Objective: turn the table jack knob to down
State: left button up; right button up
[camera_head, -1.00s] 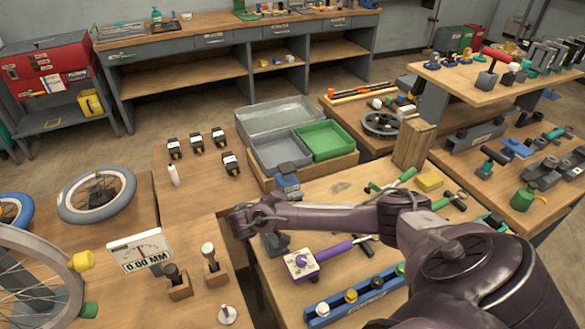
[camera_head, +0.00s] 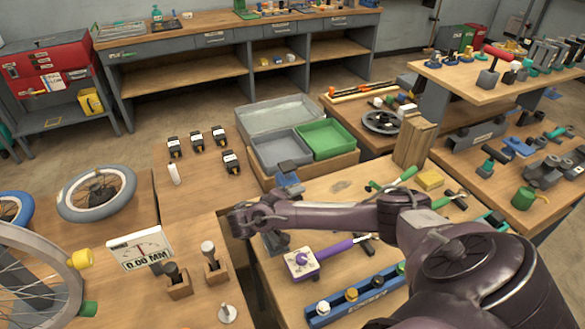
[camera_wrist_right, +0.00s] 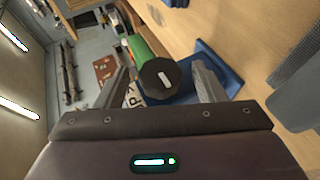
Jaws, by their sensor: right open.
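The table jack knob (camera_wrist_right: 165,78) is a dark round knob with a white mark on its face, seen nearly end-on in the right wrist view. A green cylindrical part shows behind it, and a blue base (camera_wrist_right: 205,75) lies behind and beside it. My right gripper (camera_wrist_right: 160,86) is open, with one finger on each side of the knob; whether either touches it I cannot tell. In the head view my right arm reaches left across the workbench, and its fingertips are hard to make out. My left gripper is not in view.
Near the right arm are a purple-handled tool (camera_head: 325,251), a blue rack (camera_head: 350,300) with several round pieces, and a green tray (camera_head: 327,140). A wooden block (camera_head: 414,145) stands behind the arm.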

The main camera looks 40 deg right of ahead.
jog(key=shift+v, duration=3.85)
